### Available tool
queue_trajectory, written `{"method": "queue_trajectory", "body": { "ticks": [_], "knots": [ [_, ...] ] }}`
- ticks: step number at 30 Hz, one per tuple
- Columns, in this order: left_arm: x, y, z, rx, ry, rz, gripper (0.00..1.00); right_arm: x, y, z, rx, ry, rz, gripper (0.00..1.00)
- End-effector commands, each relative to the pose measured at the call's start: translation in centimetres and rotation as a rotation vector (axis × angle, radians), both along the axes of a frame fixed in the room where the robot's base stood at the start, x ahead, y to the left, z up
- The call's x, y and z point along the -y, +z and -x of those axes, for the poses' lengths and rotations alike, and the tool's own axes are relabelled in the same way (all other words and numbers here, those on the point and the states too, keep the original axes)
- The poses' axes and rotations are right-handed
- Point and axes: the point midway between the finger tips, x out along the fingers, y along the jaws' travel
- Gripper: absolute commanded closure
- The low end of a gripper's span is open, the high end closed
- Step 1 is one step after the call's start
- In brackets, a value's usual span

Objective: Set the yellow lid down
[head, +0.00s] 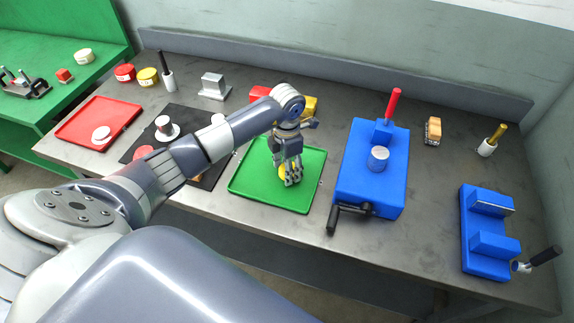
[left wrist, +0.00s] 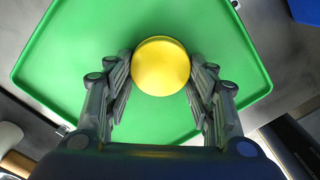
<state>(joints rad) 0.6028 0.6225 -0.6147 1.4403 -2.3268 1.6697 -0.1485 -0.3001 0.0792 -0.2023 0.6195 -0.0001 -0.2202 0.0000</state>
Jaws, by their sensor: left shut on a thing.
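The yellow lid (head: 283,172) is at the green tray, partly hidden by my fingers in the head view. The left wrist view shows it as a round yellow disc (left wrist: 161,66) between the two fingers. My left gripper (head: 291,179) points down over the middle of the green tray (head: 248,184) and is shut on the lid. The tray is otherwise bare around the lid in the left wrist view (left wrist: 65,60). I cannot tell whether the lid touches the tray floor. My right gripper is not in view.
A blue press (head: 350,180) with a black crank stands close to the right of the tray. A black mat (head: 133,147) with pale and red pieces lies to the left, partly under my arm. Red and yellow blocks (head: 310,104) stand behind the tray. A red tray (head: 75,125) is farther left.

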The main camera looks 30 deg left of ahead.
Motion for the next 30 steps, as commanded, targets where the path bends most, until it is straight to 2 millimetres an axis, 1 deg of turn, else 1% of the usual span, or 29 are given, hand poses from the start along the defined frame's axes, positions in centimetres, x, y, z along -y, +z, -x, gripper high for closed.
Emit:
{"method": "queue_trajectory", "body": {
  "ticks": [5, 6, 7, 8, 17, 21, 22, 26, 30],
  "knots": [
    [0.0, -0.5, 0.0, 0.001, 0.0, -0.001, 0.68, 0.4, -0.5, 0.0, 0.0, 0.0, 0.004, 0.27],
    [0.0, -0.3, 0.0, 0.001, 0.001, -0.001, 0.4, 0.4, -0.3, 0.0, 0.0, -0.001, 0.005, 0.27],
    [0.0, -0.3, 0.0, 0.001, 0.001, -0.001, 0.33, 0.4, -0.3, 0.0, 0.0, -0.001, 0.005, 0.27],
    [0.0, -0.3, 0.0, 0.001, 0.001, -0.001, 0.29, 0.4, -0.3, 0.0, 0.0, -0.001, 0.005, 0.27],
    [0.0, -0.3, 0.0, 0.0, 0.0, 0.0, 0.29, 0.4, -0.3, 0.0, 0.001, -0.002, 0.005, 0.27],
    [0.0, 0.3, 0.0, -0.001, 0.0, 0.001, 0.29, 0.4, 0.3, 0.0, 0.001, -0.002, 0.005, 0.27],
    [0.0, 0.4, -0.1, 0.001, 0.0, 0.0, 0.29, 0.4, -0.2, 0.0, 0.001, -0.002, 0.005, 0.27],
    [-0.1, 2.6, -0.1, 0.006, -0.001, -0.002, 0.29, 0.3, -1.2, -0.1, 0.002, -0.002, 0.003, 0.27],
    [-0.1, 5.7, -0.2, 0.007, -0.001, -0.002, 0.29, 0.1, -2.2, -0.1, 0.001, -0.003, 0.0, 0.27]
  ]
}}
